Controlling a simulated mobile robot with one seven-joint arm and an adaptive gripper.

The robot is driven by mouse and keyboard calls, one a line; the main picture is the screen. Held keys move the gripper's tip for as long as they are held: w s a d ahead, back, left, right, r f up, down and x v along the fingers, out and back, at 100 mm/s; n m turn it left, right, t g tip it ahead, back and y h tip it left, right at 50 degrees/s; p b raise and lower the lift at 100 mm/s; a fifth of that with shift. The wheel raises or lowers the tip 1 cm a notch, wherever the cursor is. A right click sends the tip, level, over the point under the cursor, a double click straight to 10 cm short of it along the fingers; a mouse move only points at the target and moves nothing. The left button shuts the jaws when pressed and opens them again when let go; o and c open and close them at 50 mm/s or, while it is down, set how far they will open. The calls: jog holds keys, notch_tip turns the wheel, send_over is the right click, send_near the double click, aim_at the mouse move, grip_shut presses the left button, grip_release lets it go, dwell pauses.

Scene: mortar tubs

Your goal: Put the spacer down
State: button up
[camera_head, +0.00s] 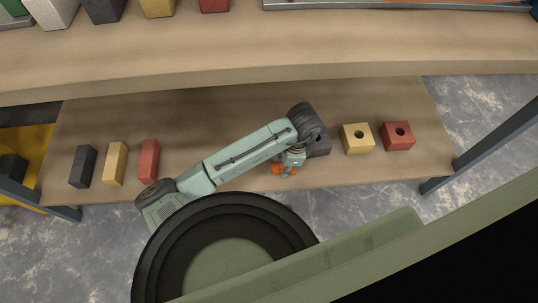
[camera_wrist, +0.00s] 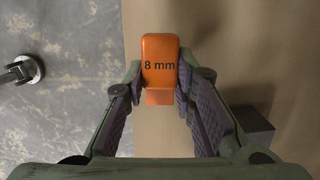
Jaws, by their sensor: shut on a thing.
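The spacer (camera_wrist: 160,62) is an orange block marked "8 mm". In the wrist view it sits between the two fingertips of my gripper (camera_wrist: 160,82), which is shut on it. In the head view the orange spacer (camera_head: 278,169) shows in part below the end of my arm, near the front edge of the lower wooden shelf (camera_head: 230,110). My gripper (camera_head: 290,168) is mostly hidden there by the arm. I cannot tell whether the spacer touches the shelf.
On the lower shelf, dark (camera_head: 83,166), yellow (camera_head: 115,163) and red (camera_head: 149,161) blocks stand left. A dark block (camera_head: 320,146), partly hidden, and holed yellow (camera_head: 358,138) and red (camera_head: 397,135) blocks stand right. An upper shelf (camera_head: 270,48) lies above.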

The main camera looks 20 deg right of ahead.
send_over(269, 165)
jog(key=shift+s+d+f, duration=0.25)
jog(key=shift+d, duration=0.15)
jog(key=shift+w+a+f+b, duration=0.1)
jog(key=shift+w+f+b, duration=0.1)
jog(key=shift+f, duration=0.7)
jog(key=shift+w+a+f+b, duration=0.1)
jog(key=shift+f+b, duration=0.1)
jog(key=shift+f, duration=0.65)
jog(key=shift+f, duration=0.1)
jog(key=o, duration=1)
jog(key=shift+o, duration=0.2)
notch_tip(269, 165, up, 12)
jog(key=d+p, duration=0.2)
jog(key=shift+s, duration=0.3)
